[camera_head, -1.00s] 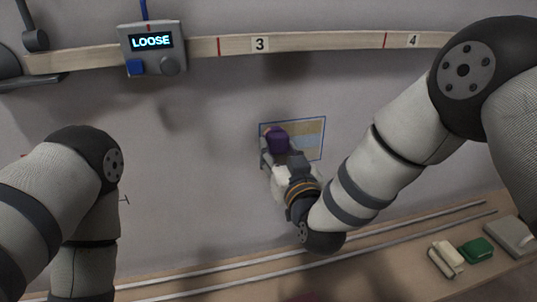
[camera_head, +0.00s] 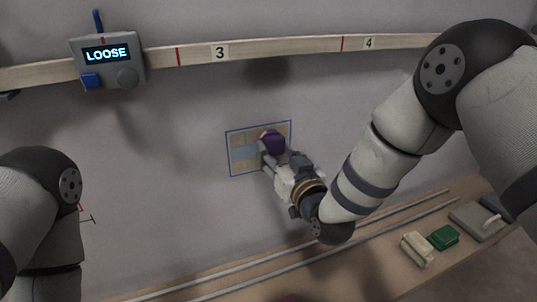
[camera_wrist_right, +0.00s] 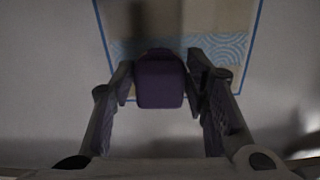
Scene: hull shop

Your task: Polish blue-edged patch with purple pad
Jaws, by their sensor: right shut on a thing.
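The blue-edged patch (camera_head: 243,152) is on the grey wall, with tan areas and a light blue patterned part inside its blue outline. It also shows in the right wrist view (camera_wrist_right: 222,48). My right gripper (camera_head: 266,153) is shut on the purple pad (camera_head: 273,141) and holds it in front of the right part of the patch. In the right wrist view the pad (camera_wrist_right: 160,82) sits between the two fingers. Whether the pad touches the wall, I cannot tell. My left arm shows at the left edge, but its gripper is out of view.
A wooden rail with labels 3 and 4 (camera_head: 290,48) crosses above the patch. A grey box (camera_head: 108,62) reading LOOSE hangs on it. On the ledge (camera_head: 370,275) below are two metal rails, a cream block (camera_head: 417,248), a green block (camera_head: 443,237) and a grey item (camera_head: 477,221).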

